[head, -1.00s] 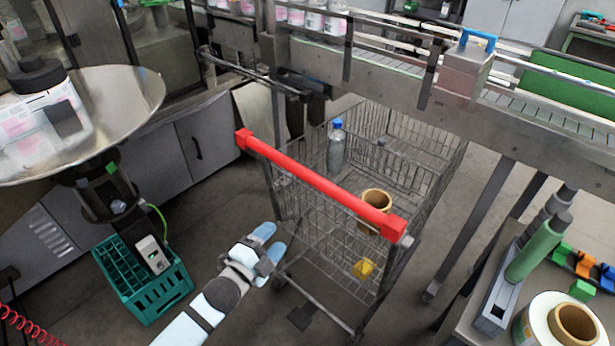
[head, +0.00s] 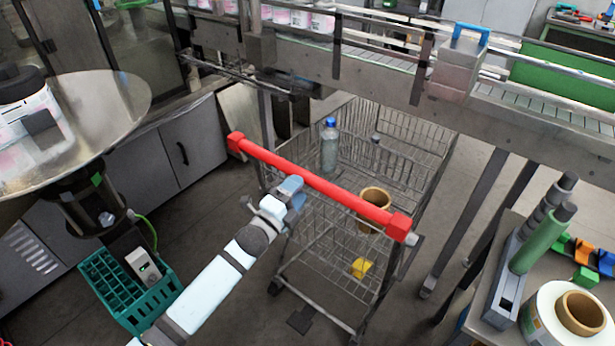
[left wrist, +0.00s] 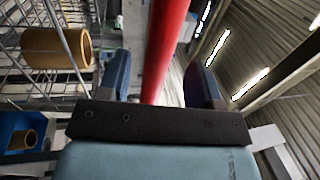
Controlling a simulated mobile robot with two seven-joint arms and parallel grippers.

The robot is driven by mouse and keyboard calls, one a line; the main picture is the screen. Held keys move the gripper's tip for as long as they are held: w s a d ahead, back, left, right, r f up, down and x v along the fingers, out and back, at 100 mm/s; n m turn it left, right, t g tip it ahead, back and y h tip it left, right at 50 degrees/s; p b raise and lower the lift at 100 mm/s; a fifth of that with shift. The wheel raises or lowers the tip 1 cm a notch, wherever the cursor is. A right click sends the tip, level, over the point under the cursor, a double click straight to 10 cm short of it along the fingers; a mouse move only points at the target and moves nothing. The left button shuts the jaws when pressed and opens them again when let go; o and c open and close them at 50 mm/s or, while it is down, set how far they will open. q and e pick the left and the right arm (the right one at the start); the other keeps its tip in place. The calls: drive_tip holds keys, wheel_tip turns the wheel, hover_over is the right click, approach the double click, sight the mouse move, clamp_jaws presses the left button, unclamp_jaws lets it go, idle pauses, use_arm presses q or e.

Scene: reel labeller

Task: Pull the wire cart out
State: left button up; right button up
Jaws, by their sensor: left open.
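The wire cart (head: 400,160) stands partly under the conveyor, with its red handle bar (head: 320,184) toward me. It holds a clear bottle with a blue cap (head: 329,148), a brown cardboard core (head: 373,207) and a yellow item (head: 361,267). My left gripper (head: 289,190) is at the handle, left of its middle. In the left wrist view the open fingers (left wrist: 160,82) are on either side of the red handle bar (left wrist: 165,45), and contact cannot be told. The cardboard core also shows there (left wrist: 55,48). My right gripper is not in view.
The conveyor (head: 400,75) runs above the cart. A round steel table (head: 110,110) and a green crate (head: 130,290) are at the left. A bench (head: 480,320) with a label roll (head: 540,320) is at the right.

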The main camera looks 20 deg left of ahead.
sight(307, 179)
use_arm(q)
drive_tip(key=shift+x, duration=2.35)
clamp_jaws()
